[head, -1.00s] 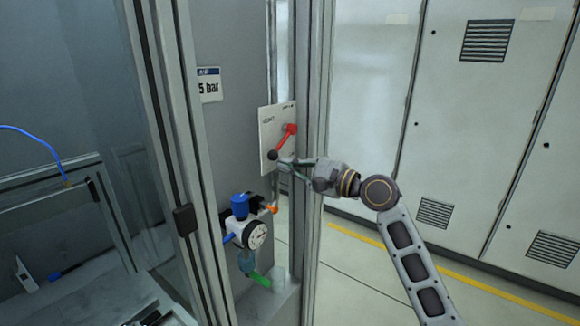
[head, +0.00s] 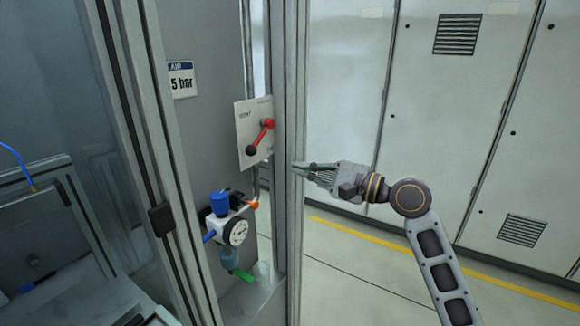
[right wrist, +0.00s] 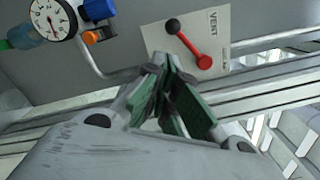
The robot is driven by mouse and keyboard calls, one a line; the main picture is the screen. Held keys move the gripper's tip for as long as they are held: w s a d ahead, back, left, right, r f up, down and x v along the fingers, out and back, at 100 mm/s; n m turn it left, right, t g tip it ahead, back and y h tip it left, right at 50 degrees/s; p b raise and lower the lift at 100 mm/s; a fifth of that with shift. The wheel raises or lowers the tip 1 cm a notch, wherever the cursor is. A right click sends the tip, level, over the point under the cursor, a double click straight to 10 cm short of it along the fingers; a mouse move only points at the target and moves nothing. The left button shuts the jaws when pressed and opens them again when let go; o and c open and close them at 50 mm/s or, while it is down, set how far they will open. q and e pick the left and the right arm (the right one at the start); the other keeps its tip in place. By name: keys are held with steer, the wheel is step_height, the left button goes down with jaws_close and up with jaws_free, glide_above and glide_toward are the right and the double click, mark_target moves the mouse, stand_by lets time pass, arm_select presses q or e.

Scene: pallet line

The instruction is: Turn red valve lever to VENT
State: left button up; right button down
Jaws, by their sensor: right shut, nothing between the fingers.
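The red valve lever (head: 262,135) sits on a pale plate (head: 246,124) on the cabinet post. Its black knob (head: 251,150) points down and left from the red pivot. In the right wrist view the lever (right wrist: 189,44) and the plate (right wrist: 216,44) show beyond my fingers, with the word VENT on the plate. My right gripper (head: 297,170) is shut and empty, to the right of the lever and apart from it, in front of the post. In the right wrist view its fingertips (right wrist: 168,66) are close together. My left gripper is not in view.
A gauge (head: 238,232) with a blue-capped regulator (head: 220,203) is below the plate. A metal post (head: 288,220) stands between the plate and my right arm. An air sign (head: 181,80) hangs at the upper left. White cabinets (head: 470,130) are behind, with open floor before them.

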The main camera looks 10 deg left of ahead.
steer(key=shift+v, duration=1.05)
steer(key=shift+f, duration=0.1)
